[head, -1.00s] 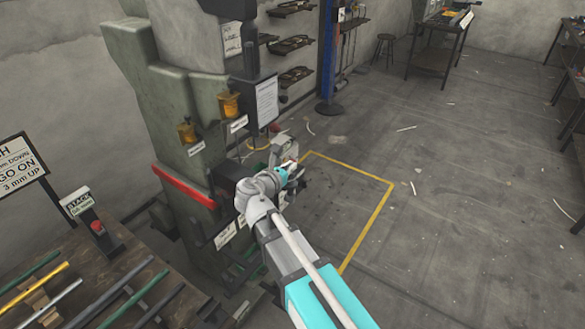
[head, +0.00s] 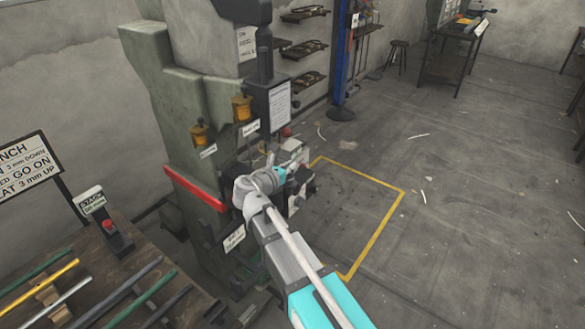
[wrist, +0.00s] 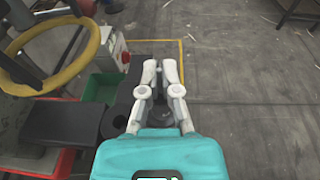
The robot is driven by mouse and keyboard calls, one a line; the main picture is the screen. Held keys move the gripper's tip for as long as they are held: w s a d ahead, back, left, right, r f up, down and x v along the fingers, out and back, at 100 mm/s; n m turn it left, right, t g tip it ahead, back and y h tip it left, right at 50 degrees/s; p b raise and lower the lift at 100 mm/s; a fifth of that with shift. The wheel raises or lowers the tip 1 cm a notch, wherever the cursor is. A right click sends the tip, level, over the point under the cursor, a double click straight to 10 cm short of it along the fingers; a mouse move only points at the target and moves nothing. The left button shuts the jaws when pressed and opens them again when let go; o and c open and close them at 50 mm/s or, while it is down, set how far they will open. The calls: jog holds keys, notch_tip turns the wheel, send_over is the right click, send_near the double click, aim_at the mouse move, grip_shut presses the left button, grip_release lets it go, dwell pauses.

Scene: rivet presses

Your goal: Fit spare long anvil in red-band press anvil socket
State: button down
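The green press with a red band (head: 195,187) stands left of centre in the head view. My gripper (head: 288,172) is at the press's right front side, partly hidden by my own wrist. In the wrist view my gripper (wrist: 160,72) shows two pale fingers close together with a narrow gap. A dark grey round part (wrist: 159,106) shows between the finger bases; I cannot tell whether it is held or lies beyond. I cannot make out the long anvil or the anvil socket for certain.
A yellow ring (wrist: 92,48), a dark block (wrist: 60,122), a green bin (wrist: 101,87) and a grey control box (wrist: 112,55) lie left of the fingers. A rod bench (head: 150,262) stands front left.

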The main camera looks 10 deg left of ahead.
jog(key=w+a+f+b, duration=0.2)
jog(key=a+f+b, duration=0.2)
jog(key=a, duration=0.2)
jog(key=shift+w+a, duration=0.3)
jog(key=shift+w, duration=0.1)
dwell(1.7)
dwell(0.5)
jog(key=c, duration=0.7)
grip_release()
